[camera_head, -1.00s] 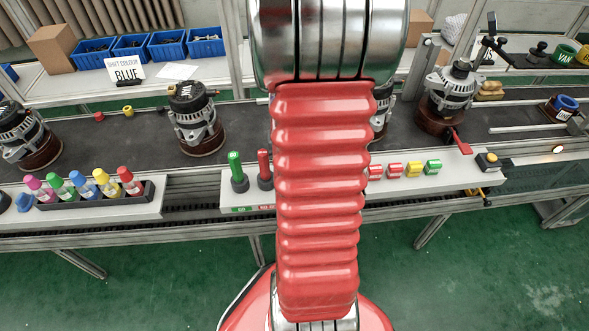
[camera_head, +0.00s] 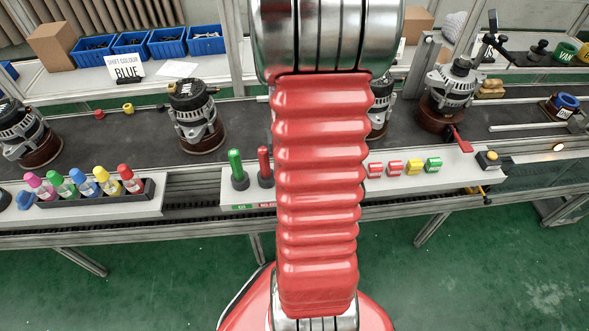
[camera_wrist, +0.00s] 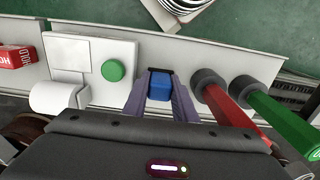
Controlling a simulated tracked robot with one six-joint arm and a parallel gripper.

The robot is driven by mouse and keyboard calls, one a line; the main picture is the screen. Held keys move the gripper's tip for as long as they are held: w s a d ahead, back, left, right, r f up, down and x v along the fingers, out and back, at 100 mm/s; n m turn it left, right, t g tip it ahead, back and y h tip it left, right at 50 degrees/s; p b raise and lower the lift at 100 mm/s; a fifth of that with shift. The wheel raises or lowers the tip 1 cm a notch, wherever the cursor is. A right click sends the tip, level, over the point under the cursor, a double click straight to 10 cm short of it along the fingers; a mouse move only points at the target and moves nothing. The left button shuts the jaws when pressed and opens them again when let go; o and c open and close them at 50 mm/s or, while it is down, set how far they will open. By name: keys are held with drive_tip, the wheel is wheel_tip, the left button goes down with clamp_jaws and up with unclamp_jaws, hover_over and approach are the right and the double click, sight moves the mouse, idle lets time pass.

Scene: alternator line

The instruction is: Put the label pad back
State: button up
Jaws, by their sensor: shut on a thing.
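My gripper (camera_wrist: 159,97) is at the middle of the wrist view, with two grey-purple fingers shut on a small blue block (camera_wrist: 159,85) with a dark edge. I cannot tell for sure that this block is the label pad. A white plate (camera_wrist: 112,48) with a square outline and a white roll (camera_wrist: 54,97) lies to the left. In the head view my red arm hides the gripper and this part of the shelf.
Red, yellow and green blocks (camera_head: 404,167) sit right of my arm. Alternators (camera_head: 196,116) stand on the dark conveyor (camera_head: 240,125) behind. A rack (camera_head: 100,202) of coloured bottles is at the left.

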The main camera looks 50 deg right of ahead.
idle(0.3)
drive_tip(key=o, duration=1)
drive_tip(key=shift+c, duration=0.2)
drive_tip(key=shift+r, duration=0.15)
wheel_tip(320, 180, up, 14)
drive_tip(key=shift+f, duration=0.25)
drive_tip(key=shift+f, duration=0.1)
drive_tip(key=w+a+r+n+t, duration=0.1)
drive_tip(key=a+r+n, duration=0.3)
drive_tip(key=a, duration=1.1)
drive_tip(key=w+a+r+n+t, duration=0.1)
drive_tip(key=a+r+n+t, duration=0.3)
drive_tip(key=a, duration=1.1)
wheel_tip(320, 180, up, 2)
drive_tip(key=shift+w+a+r+n+t, duration=0.15)
drive_tip(key=shift+w+n+t, duration=0.15)
drive_tip(key=shift+n, duration=0.5)
